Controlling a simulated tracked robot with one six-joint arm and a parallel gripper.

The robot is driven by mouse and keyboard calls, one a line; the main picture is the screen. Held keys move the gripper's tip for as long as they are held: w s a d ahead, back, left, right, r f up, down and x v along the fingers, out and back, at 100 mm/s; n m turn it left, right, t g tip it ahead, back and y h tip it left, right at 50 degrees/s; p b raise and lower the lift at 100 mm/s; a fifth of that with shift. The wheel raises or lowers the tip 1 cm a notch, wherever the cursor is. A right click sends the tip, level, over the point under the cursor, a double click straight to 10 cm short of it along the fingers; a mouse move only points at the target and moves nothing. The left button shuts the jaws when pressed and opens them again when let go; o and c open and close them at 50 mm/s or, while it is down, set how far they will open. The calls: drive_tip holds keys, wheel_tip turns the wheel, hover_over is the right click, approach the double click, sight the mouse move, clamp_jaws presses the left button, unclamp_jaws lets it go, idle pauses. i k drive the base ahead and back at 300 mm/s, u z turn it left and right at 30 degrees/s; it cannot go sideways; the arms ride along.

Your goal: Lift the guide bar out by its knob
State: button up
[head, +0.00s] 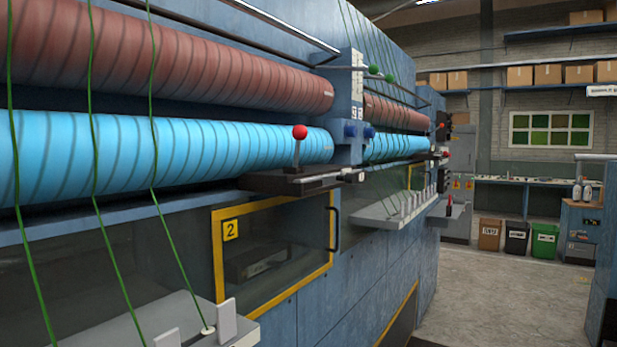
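A red ball knob (299,132) stands upright on a short stem at the front of the machine, before the right end of the light-blue roller (250,146). The stem rises from a dark flat bar or plate (262,182). A short rod with a dark end (325,178) lies along the plate's right part. I cannot tell for sure which piece is the guide bar. Two green knobs (374,69) sit near a grey rod higher up. A similar red knob shows farther along the machine, small. My gripper is not in view.
Several green strands hang across the front at left, down to a grey shelf (170,325). A yellow-framed window (272,250) marked 2 with a black handle (333,228) sits below the plate. A brown roller (220,72) runs above. The floor (500,290) at right is clear.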

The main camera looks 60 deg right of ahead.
sight(347, 175)
drive_tip(key=u, duration=1.65)
drive_tip(key=k, duration=1.2)
drive_tip(key=z, duration=1.6)
